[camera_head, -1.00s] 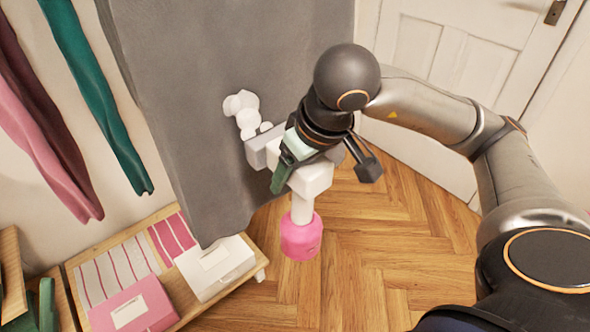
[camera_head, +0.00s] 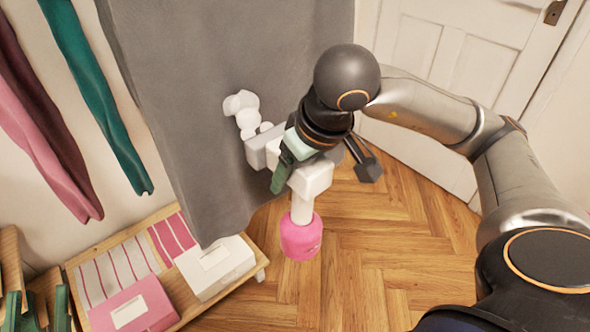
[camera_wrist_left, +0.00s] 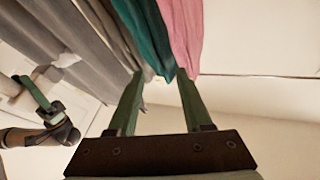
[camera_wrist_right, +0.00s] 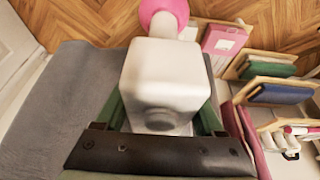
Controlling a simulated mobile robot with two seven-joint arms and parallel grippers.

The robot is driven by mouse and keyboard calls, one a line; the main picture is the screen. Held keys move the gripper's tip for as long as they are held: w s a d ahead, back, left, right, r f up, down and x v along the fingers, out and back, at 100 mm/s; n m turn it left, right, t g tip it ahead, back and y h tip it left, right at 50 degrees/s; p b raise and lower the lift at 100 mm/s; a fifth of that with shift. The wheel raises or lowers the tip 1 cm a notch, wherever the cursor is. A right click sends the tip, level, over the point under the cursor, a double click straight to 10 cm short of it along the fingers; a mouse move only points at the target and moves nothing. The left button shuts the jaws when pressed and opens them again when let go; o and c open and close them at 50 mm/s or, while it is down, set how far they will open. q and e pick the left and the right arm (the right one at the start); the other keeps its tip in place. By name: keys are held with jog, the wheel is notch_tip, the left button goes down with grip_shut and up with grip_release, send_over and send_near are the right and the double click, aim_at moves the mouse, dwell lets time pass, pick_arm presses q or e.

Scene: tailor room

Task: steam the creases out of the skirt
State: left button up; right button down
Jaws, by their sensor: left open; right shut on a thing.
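The grey skirt (camera_head: 230,60) hangs as a large sheet in the upper middle of the head view. The steamer is white (camera_head: 311,180) with a pink lower part (camera_head: 301,238). My right gripper (camera_head: 289,165) is shut on the steamer, its grey head close to the skirt's face. White steam puffs (camera_head: 241,108) show at the head, against the skirt. The steamer's white body (camera_wrist_right: 165,80) fills the right wrist view between the fingers. My left gripper (camera_head: 38,300) is open at the lower left edge; its fingers (camera_wrist_left: 155,98) hold nothing. Contact between steamer and skirt is unclear.
Teal (camera_head: 95,90), pink (camera_head: 30,150) and maroon (camera_head: 55,125) cloths hang at the left. A low wooden bench (camera_head: 190,310) holds a white box (camera_head: 215,265), a pink box (camera_head: 132,310) and striped cloth. Open parquet floor (camera_head: 400,250) lies at right, before a white door (camera_head: 450,60).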

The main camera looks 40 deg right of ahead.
aim_at(320, 187)
jog(key=shift+r, duration=0.1)
jog(key=shift+s+d+b, duration=0.1)
jog(key=shift+s+b, duration=0.3)
jog(key=shift+s, duration=0.8)
jog(key=shift+s+b, duration=0.55)
jog(key=shift+b, duration=0.05)
pick_arm(q)
jog(key=shift+s+d+r+m+t+h+b, duration=0.65)
jog(key=shift+s+r+m+h, duration=2.25)
jog(key=shift+r+h, duration=0.95)
pick_arm(e)
jog(key=shift+s+d, duration=0.1)
jog(key=shift+s, duration=0.45)
jog(key=shift+s+f+b, duration=0.2)
jog(key=shift+b, duration=0.25)
pick_arm(q)
notch_tip(320, 187, down, 8)
jog(key=n+b, duration=0.1)
jog(key=b, duration=0.6)
jog(key=shift+d, duration=0.3)
pick_arm(e)
jog(key=s, duration=0.7)
jog(key=shift+d+r, duration=0.2)
jog(key=shift+d, duration=0.1)
pick_arm(q)
jog(key=shift+w+y, duration=0.1)
jog(key=shift+y, duration=0.15)
pick_arm(e)
jog(key=shift+w, duration=0.1)
